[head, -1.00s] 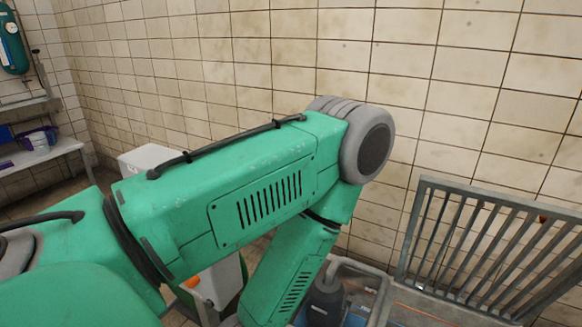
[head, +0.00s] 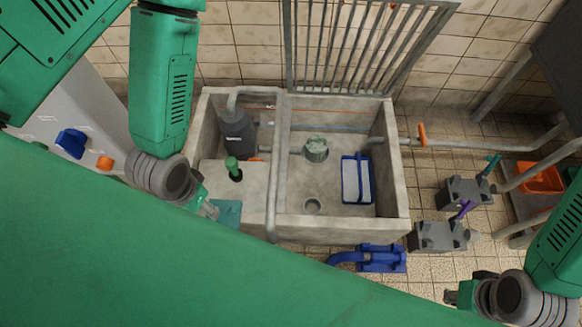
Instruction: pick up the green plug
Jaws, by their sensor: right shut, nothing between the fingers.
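The green plug (head: 232,164) appears to be the upright green piece with a dark base. It stands on the left ledge of the concrete basin (head: 398,190). My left gripper (head: 209,209) is low and left of the plug, apart from it and partly hidden by my green body; I cannot tell how its fingers stand. My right gripper (head: 452,296) is at the lower right, far from the plug, shut and empty.
The basin holds a grey-green round fitting (head: 316,149) and a blue-and-white tray (head: 356,180). A vertical pipe (head: 281,160) crosses it right of the plug. A metal grate (head: 350,45) stands behind. Blue pipework (head: 372,259) and grey blocks (head: 438,236) are on the floor.

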